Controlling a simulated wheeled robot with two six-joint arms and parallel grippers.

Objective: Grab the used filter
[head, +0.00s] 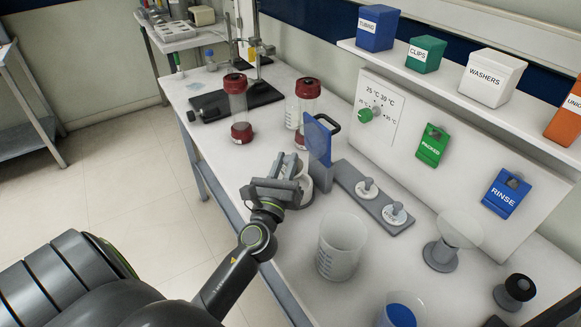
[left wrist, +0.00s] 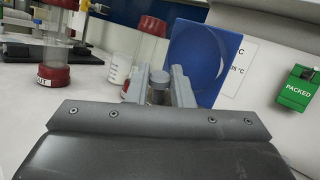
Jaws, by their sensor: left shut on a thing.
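My left gripper (head: 291,168) is over the table beside an upright blue panel (head: 318,141). Its two grey fingers are shut on a small grey round knob (left wrist: 158,82), which shows between them in the left wrist view. A white rounded body shows under the gripper in the head view; the gripper hides most of it, and I cannot read a label. I cannot tell for sure that this is the used filter. A grey rack (head: 347,177) just right of the gripper holds two white discs with knobs (head: 367,188). My right gripper is not in view.
Two clear columns with red caps (head: 236,105) (head: 308,104) stand behind the gripper. The blue panel is close on its right. A clear beaker (head: 341,247) stands in front. Green PACKED (head: 432,146) and blue RINSE (head: 506,193) tags hang on the panel at right.

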